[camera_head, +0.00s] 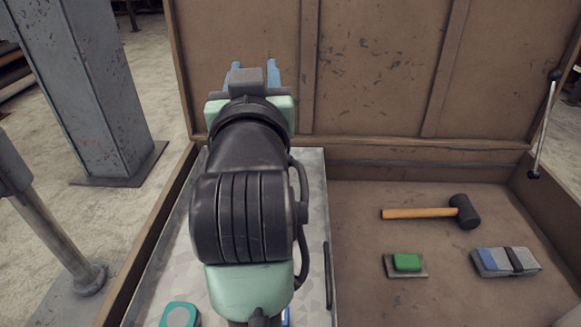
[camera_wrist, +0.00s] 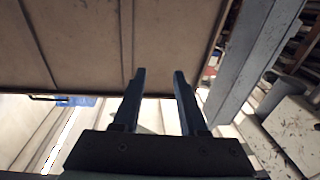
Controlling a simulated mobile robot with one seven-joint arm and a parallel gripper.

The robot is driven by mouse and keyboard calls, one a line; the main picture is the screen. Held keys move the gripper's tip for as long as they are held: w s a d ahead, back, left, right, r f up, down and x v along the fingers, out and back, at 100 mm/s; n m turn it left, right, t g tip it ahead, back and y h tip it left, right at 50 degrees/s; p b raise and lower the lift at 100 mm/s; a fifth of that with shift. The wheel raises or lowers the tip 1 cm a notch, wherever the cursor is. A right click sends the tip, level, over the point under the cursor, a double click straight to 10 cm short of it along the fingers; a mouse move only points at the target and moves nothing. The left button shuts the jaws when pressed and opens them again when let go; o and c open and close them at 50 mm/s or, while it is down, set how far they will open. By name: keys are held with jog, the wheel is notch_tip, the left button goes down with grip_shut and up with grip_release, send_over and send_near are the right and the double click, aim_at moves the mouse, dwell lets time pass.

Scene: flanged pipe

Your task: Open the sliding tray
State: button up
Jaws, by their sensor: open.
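The sliding tray (camera_head: 316,190) is a flat grey metal panel over the left part of an open wooden chest. My arm hides much of it in the head view. A thin dark bar, seemingly its handle (camera_head: 328,275), runs along its right edge. My gripper (camera_head: 253,68) is beyond the tray's far end, in front of the raised lid, and well apart from the bar. In the wrist view, the two fingers of my gripper (camera_wrist: 159,74) stand apart with nothing between them.
The wooden lid (camera_head: 375,65) stands open behind the chest. A mallet (camera_head: 418,213), a green block (camera_head: 407,262) on a small plate and a blue-grey case (camera_head: 505,262) lie on the chest floor at right. A teal-rimmed item (camera_head: 180,315) sits at the tray's near end. A metal column (camera_head: 85,90) stands left.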

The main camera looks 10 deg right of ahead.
jog(key=w+d+f+g+p, duration=0.3)
jog(key=f+g+p, duration=0.1)
jog(key=g+p, duration=0.1)
jog(key=m+g+y+p, duration=0.1)
jog(key=m+g+p, duration=0.1)
jog(key=g+p, duration=1.3)
send_near(327, 270)
jog(key=shift+t, duration=0.5)
jog(key=f, duration=0.2)
jog(key=s+d+f, duration=0.1)
jog(key=f, duration=0.4)
jog(key=shift+s+d+f+b, duration=0.15)
jog(key=shift+d+b, duration=0.1)
jog(key=shift+b, duration=0.15)
grip_shut()
